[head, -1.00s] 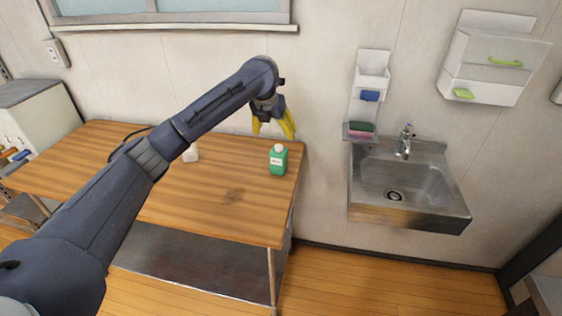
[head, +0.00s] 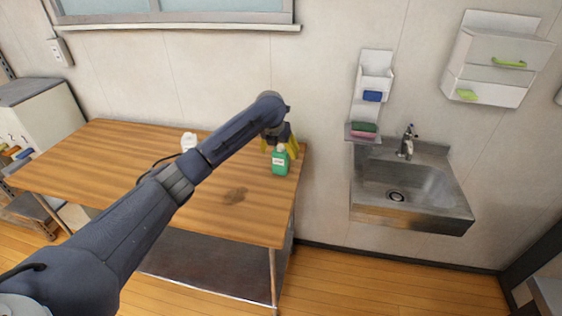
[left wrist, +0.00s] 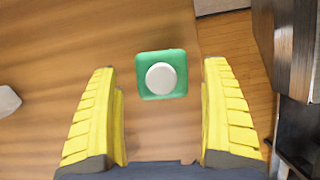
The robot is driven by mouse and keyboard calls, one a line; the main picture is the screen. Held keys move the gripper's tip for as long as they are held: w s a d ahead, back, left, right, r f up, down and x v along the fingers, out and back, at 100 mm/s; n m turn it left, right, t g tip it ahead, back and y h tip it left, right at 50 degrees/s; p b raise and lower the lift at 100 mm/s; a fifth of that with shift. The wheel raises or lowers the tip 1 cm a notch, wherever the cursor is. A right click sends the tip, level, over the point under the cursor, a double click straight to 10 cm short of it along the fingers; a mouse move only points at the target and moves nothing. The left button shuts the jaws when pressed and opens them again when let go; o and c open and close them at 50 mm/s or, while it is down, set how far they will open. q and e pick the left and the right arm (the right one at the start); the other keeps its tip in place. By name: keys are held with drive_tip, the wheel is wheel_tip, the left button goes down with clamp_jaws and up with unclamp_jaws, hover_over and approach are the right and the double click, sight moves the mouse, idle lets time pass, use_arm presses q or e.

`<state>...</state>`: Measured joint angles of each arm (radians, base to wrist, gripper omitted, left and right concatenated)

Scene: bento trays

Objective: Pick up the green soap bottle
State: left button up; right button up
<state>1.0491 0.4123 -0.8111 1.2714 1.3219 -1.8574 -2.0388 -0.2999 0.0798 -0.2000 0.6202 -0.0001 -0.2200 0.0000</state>
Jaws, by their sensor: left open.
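The green soap bottle (head: 280,164) with a white cap stands upright near the right end of the wooden table (head: 160,205). In the left wrist view the bottle (left wrist: 160,76) shows from above, its round white cap facing the camera. My left gripper (head: 281,146) is open above the bottle and just behind it in the head view. In the left wrist view its yellow ridged fingers (left wrist: 160,95) are spread wide, with the bottle centred between their tips and nothing held. My right gripper is in neither view.
A white object (head: 188,141) stands at the table's back, left of the bottle; part of it shows in the left wrist view (left wrist: 8,101). A metal sink (head: 440,205) is on the wall to the right. The table around the bottle is clear.

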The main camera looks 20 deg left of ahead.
use_arm(q)
drive_tip(key=shift+x, duration=2.7)
drive_tip(key=shift+d, duration=0.1)
drive_tip(key=shift+c, duration=0.3)
drive_tip(key=c, duration=1.5)
drive_tip(key=shift+r, duration=0.2)
wheel_tip(320, 180, up, 20)
drive_tip(key=shift+f, duration=0.15)
